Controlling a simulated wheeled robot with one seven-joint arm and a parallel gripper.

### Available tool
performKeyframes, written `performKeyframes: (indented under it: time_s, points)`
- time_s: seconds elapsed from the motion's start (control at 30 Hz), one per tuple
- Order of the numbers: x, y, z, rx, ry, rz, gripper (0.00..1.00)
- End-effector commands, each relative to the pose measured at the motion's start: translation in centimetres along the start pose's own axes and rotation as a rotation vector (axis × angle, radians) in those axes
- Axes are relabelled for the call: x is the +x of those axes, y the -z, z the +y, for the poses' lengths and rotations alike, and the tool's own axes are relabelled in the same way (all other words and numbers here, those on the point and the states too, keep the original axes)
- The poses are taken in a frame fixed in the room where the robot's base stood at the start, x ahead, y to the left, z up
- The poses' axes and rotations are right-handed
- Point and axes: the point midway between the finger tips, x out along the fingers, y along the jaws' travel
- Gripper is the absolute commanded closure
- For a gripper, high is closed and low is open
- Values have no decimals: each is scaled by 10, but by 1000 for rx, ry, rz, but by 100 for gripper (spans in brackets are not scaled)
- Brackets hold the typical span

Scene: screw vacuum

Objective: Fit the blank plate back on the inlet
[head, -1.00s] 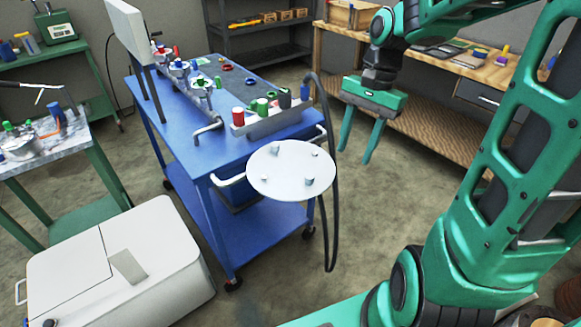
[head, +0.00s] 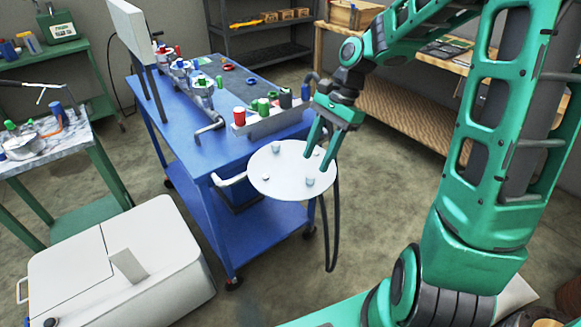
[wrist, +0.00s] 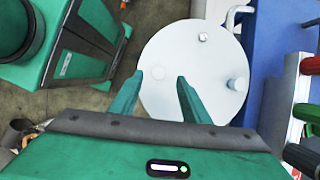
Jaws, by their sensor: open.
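A round white disc (head: 291,176) juts out at the near end of the blue cart, with a few small pale knobs on it. My gripper (head: 316,163) is open above the disc's right part, pointing down. A metal knob (wrist: 203,37) and a round pale knob (wrist: 238,83) sit clear of the fingers. I cannot tell which piece is the blank plate or which opening is the inlet. Contact with the knob cannot be made out.
The blue cart (head: 170,120) carries metal fittings, a bent pipe (head: 210,130) and a grey rack (head: 278,122) of red, green and dark pieces. A black hose (head: 334,225) hangs beside the disc. A white cabinet (head: 75,265) stands front left. A wooden bench (head: 400,100) is behind.

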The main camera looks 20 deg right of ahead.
Motion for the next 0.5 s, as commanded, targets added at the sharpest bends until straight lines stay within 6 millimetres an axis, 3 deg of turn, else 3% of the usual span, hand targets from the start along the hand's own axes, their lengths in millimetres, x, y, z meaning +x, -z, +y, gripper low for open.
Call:
performKeyframes:
  time_s: [0.3, 0.5]
  points:
    - [42, 3, 2, 1, -3, -2, 57]
    - [49, 3, 1, 0, -1, 0, 57]
